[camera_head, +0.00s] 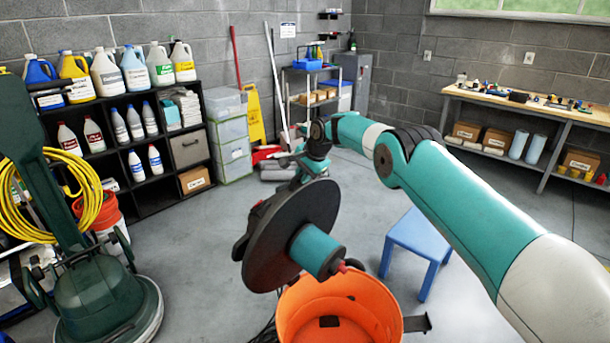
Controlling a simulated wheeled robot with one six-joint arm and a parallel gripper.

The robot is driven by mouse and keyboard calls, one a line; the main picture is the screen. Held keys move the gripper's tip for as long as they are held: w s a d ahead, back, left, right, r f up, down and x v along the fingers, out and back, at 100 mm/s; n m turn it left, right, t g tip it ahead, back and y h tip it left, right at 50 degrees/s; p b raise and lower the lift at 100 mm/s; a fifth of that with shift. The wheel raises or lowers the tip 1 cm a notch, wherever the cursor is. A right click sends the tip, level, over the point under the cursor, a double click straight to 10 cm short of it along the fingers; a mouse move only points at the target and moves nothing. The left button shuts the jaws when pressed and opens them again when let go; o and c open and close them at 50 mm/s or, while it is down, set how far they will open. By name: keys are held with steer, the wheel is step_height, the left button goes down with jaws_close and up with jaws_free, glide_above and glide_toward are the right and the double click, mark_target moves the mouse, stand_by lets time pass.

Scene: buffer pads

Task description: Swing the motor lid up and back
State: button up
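The motor lid (310,208) is a large dark disc with a teal cylinder (316,250) sticking out of its near face, ending in a small red tip. It is tilted steeply, above and behind the orange tub (340,312). The tub's open mouth and inside show below it. My gripper (302,173) is at the far upper side of the lid, at the end of my teal and white arm. Its fingers are mostly hidden behind the disc, so I cannot tell whether they hold anything.
A blue stool (418,243) stands right of the tub, partly behind my arm. A green floor machine (95,290) with a yellow hose stands at left. A black shelf (153,196) with bottles, clear bins (231,140) and a workbench (545,112) line the walls.

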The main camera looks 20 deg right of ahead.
steer(key=o, duration=0.3)
steer(key=shift+w+d+r, duration=0.15)
steer(key=shift+d, duration=0.25)
steer(key=shift+o, duration=0.7)
steer(key=shift+a, duration=0.3)
steer(key=b+v, duration=0.2)
steer(key=v, duration=1.5)
steer(key=shift+r, duration=0.1)
